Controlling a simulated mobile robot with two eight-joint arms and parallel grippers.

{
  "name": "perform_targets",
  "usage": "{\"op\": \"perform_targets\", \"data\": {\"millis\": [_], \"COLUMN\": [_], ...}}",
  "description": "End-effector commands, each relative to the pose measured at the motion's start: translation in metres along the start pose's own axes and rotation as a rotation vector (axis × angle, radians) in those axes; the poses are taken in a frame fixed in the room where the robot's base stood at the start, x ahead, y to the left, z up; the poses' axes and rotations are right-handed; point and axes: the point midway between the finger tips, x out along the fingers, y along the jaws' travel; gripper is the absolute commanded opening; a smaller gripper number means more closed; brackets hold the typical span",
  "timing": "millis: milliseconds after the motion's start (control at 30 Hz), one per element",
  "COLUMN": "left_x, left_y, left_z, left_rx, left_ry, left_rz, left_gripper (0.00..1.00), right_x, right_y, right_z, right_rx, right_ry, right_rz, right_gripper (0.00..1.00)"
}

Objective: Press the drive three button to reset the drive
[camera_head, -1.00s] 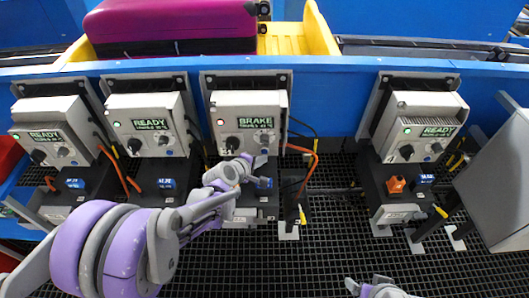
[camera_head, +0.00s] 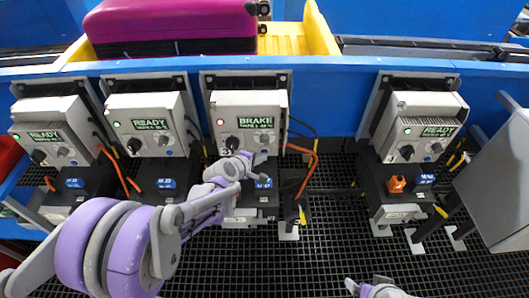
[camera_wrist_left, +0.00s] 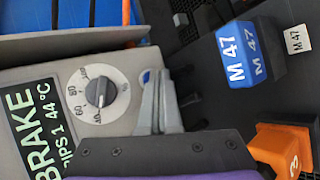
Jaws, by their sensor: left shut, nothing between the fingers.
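The third drive box (camera_head: 250,105) from the left shows BRAKE on its green-lettered display and a red light. In the left wrist view its face (camera_wrist_left: 60,70) fills the left side, with a grey dial (camera_wrist_left: 100,92). A small blue-marked button (camera_wrist_left: 147,76) sits beside the dial, mostly hidden by my fingers. My left gripper (camera_head: 246,158) is shut and empty, just below the box's lower edge in the head view. Its fingers (camera_wrist_left: 160,103) overlap the button in the wrist view; I cannot tell if they touch. My right gripper (camera_head: 368,288) shows only partly at the bottom edge.
Two READY drives (camera_head: 150,120) stand to the left and another READY drive (camera_head: 425,125) to the right. An orange block (camera_wrist_left: 282,148) marked 3 and a blue M 47 label (camera_wrist_left: 240,55) lie near my left gripper. A grey cabinet (camera_head: 500,180) stands far right.

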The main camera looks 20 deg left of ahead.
Motion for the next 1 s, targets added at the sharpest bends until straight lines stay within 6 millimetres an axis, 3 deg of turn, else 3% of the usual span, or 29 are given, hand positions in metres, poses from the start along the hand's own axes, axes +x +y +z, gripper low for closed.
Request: {"op": "perform_targets", "data": {"millis": [567, 1000], "left_x": [0.002, -0.009], "left_y": [0.002, -0.007], "left_z": [-0.002, 0.007], "left_rx": [0.000, 0.000], "left_ry": [0.001, 0.000], "left_rz": [0.000, 0.000], "left_gripper": [0.00, 0.00], "right_x": [0.000, 0.002], "right_y": [0.000, 0.000], "right_z": [0.000, 0.001], "right_rx": [0.000, 0.000], "right_ry": [0.000, -0.001], "right_rz": [0.000, 0.000], "right_gripper": [0.86, 0.86]}}
